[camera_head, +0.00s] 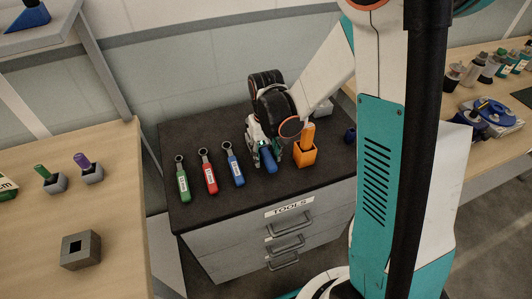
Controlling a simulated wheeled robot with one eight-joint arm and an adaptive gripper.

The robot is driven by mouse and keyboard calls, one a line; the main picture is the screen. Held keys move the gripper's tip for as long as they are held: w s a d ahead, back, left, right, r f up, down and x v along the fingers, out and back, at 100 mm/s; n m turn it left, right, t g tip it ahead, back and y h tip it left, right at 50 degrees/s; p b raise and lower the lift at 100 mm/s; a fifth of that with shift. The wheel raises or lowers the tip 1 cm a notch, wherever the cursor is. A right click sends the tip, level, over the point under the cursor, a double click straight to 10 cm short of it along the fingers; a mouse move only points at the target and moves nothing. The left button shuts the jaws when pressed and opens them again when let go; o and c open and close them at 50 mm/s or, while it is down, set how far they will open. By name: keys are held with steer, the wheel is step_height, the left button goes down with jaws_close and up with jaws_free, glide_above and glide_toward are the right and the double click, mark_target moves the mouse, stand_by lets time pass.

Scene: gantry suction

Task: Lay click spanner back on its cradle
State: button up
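My gripper (262,158) points down over the dark top of the tools cabinet, reached from the right by my arm. A thick blue handle-like piece (269,163) with a teal part shows at its fingertips; whether it is held or only lies there is unclear. I cannot tell for sure which thing is the click spanner. Three ring-ended tools lie in a row left of my gripper: green (183,182), red (209,175) and blue (235,168). No cradle can be made out; my gripper and arm hide part of the cabinet top.
An orange block (305,156) holding an orange upright piece stands close right of my gripper. A small dark blue item (350,135) is farther right. A wooden bench (110,200) is at left; another bench with bottles (487,68) is at right. The cabinet's front left top is clear.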

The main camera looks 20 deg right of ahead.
step_height(320, 180, up, 13)
steer(key=p, duration=0.5)
steer(key=s+r+t, duration=0.7)
steer(key=s+r, duration=0.5)
steer(key=s, duration=0.3)
stand_by(1.0)
